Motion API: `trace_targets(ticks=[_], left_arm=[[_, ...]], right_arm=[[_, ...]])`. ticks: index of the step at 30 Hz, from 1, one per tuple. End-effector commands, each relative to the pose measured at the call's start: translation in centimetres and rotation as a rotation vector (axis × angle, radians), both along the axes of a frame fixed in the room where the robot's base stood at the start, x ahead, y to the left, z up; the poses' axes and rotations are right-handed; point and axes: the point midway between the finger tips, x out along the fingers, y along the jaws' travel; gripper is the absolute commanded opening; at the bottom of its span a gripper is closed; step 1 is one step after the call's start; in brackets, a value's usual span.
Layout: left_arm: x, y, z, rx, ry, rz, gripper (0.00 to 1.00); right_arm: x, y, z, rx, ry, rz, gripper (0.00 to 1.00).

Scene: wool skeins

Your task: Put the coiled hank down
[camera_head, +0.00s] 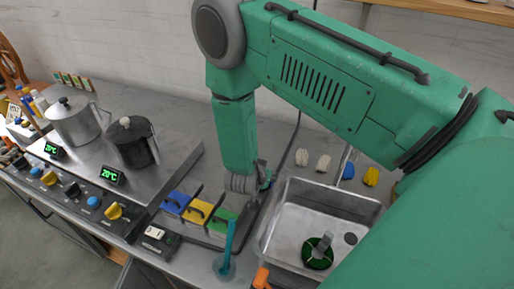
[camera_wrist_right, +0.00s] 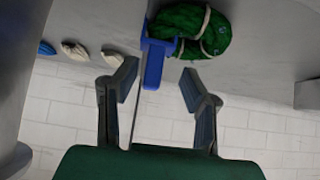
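The coiled hank (camera_wrist_right: 203,32), green with pale ties, shows beyond my right fingertips in the right wrist view. It appears to rest on the grey counter, beside a blue piece that overlaps its edge. The arm hides much of the spot there; a small green patch shows beside the fingers. My left gripper is not in view.
The sink (camera_head: 292,222) holds a dark green ring-shaped thing (camera_head: 318,262). White, blue (camera_head: 348,171) and yellow (camera_head: 371,176) skeins lie along the wall. Coloured boxes (camera_head: 197,212) with dark handles stand left of the sink. Two pots (camera_head: 130,142) stand further left.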

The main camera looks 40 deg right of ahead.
Motion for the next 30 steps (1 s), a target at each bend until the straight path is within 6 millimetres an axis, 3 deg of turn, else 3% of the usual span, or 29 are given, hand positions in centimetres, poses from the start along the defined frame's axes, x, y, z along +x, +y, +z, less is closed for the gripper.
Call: trace_targets(ticks=[1, 4, 5, 30], left_arm=[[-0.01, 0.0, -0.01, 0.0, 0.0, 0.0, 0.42], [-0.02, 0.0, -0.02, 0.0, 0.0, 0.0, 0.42], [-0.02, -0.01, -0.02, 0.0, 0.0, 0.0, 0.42], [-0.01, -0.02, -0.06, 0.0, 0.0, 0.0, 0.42]], right_arm=[[-0.03, -0.29, -0.12, 0.002, 0.001, -0.001, 0.38], [-0.04, -0.55, -0.25, 0.005, 0.001, -0.003, 0.03], [-0.03, -0.65, -0.3, 0.007, 0.002, -0.003, 0.0], [-0.07, -0.33, 0.26, 0.005, 0.003, -0.003, 0.0]])
